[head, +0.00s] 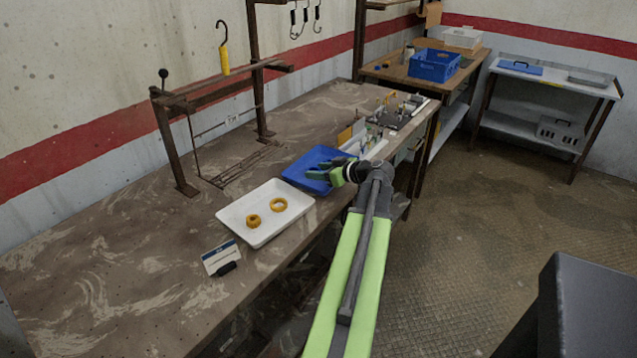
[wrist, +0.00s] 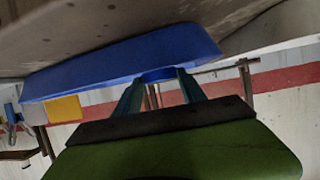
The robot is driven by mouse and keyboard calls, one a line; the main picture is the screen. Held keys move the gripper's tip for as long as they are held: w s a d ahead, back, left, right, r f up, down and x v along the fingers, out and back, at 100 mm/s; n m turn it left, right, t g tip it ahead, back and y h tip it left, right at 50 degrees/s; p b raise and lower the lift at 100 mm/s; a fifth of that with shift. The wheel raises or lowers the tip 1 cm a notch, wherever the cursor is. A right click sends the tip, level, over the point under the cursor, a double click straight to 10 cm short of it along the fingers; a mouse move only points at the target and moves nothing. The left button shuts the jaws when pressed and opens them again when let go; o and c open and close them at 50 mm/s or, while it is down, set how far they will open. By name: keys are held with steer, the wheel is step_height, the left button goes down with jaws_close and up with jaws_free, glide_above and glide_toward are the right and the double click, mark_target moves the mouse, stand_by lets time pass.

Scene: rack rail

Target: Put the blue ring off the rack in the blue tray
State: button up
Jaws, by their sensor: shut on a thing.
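My gripper (head: 318,171) is over the blue tray (head: 296,180) in the head view. In the wrist view, which looks upside down, my gripper (wrist: 160,80) is shut on the blue ring (wrist: 158,76), held between the fingertips. The blue tray (wrist: 110,66) lies just beyond, and the ring overlaps its edge in the picture; I cannot tell whether they touch. The ring cannot be made out against the tray in the head view. The rack (head: 190,97) stands at the left of the bench, with no blue ring seen on its rail.
A white tray (head: 240,222) with two yellow rings (head: 279,205) sits beside the blue tray. A label card (head: 221,258) lies nearer. Small tools and parts (head: 392,110) crowd the bench's far end. The bench's left front is clear.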

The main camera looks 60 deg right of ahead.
step_height(320, 180, down, 3)
steer(key=shift+r+b, duration=0.2)
steer(key=shift+b, duration=0.4)
steer(key=shift+r, duration=0.2)
steer(key=shift+f, duration=0.15)
steer(key=o, duration=1.4)
steer(key=shift+c, duration=0.2)
